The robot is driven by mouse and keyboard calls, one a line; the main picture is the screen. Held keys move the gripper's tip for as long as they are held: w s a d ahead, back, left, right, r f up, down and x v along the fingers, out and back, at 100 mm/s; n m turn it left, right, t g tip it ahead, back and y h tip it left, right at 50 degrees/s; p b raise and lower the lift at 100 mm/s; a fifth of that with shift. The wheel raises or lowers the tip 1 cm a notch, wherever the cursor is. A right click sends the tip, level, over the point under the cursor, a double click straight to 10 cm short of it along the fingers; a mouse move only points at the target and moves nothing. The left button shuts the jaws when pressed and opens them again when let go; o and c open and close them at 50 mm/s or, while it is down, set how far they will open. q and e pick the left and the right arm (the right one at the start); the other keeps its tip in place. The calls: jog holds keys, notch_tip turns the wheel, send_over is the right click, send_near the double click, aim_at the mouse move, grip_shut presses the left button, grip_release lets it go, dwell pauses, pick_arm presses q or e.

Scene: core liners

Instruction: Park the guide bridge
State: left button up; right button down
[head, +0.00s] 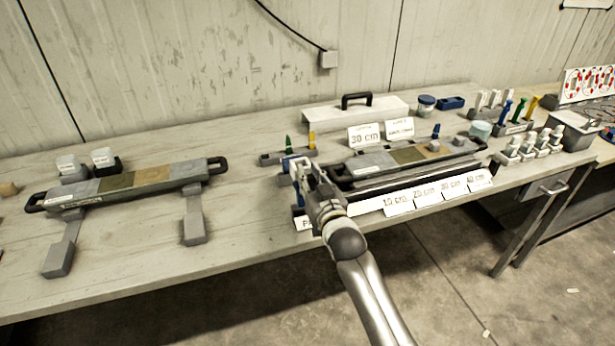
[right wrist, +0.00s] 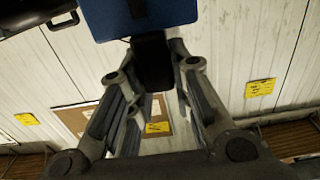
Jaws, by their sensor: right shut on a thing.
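My right gripper (head: 304,172) is at the left end of the black rail (head: 375,187), in front of the near core liner. It is shut on the black grip (right wrist: 152,62) of a blue block (right wrist: 150,18), which I take to be the guide bridge. In the head view only a blue edge of the guide bridge (head: 287,164) shows behind my gripper, so I cannot tell whether it touches the rail. A white label beginning with "P" (head: 303,223) lies below my gripper, partly hidden by it. My left gripper is not in view.
A core liner (head: 402,155) lies behind the rail, with cards from 10 to 40 cm (head: 427,193) along its front. Another core liner (head: 135,181) rests on grey supports at left. A white box (head: 355,112), tool stands and cups stand behind and right.

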jog(key=shift+a+f, duration=0.1)
jog(key=shift+a, duration=0.1)
jog(key=c, duration=1.3)
grip_release()
jog(key=shift+s+a, duration=0.1)
jog(key=shift+a, duration=0.05)
jog(key=shift+s+d, duration=0.2)
jog(key=shift+d, duration=0.05)
jog(key=v, duration=1.1)
jog(key=shift+s, duration=0.25)
